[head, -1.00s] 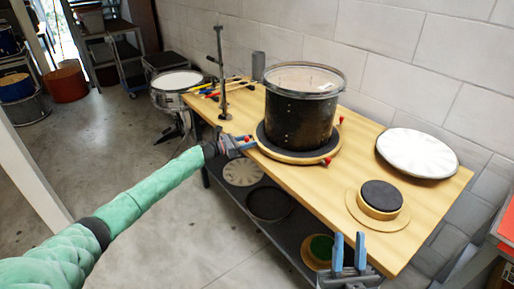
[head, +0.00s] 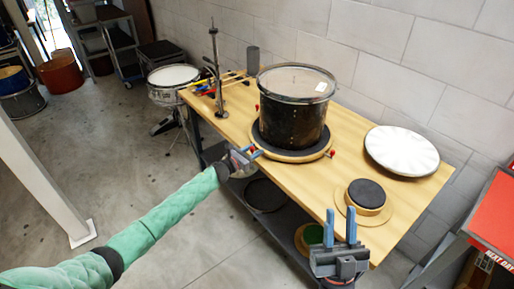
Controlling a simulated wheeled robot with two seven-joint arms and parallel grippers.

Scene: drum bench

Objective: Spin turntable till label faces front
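The turntable (head: 262,143) is a round wooden disc with a black top and red knobs on its rim. One red knob (head: 333,153) shows at its right front, another (head: 257,107) at its left. A dark drum (head: 290,124) stands upright on it. No label shows on the drum's visible side. A small white patch (head: 320,87) shows at the right of its top; I cannot tell if it is the label. My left gripper (head: 252,153) is at the turntable's left front rim; its grip is too small to tell. My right gripper (head: 341,228) is open and empty before the bench's front edge.
The wooden bench (head: 300,185) also holds a white round drumhead (head: 401,151), a black practice pad (head: 366,193), a metal stand (head: 216,75) and drumsticks at the back left. A snare drum (head: 172,76) stands left of the bench. A red-topped cart is at right.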

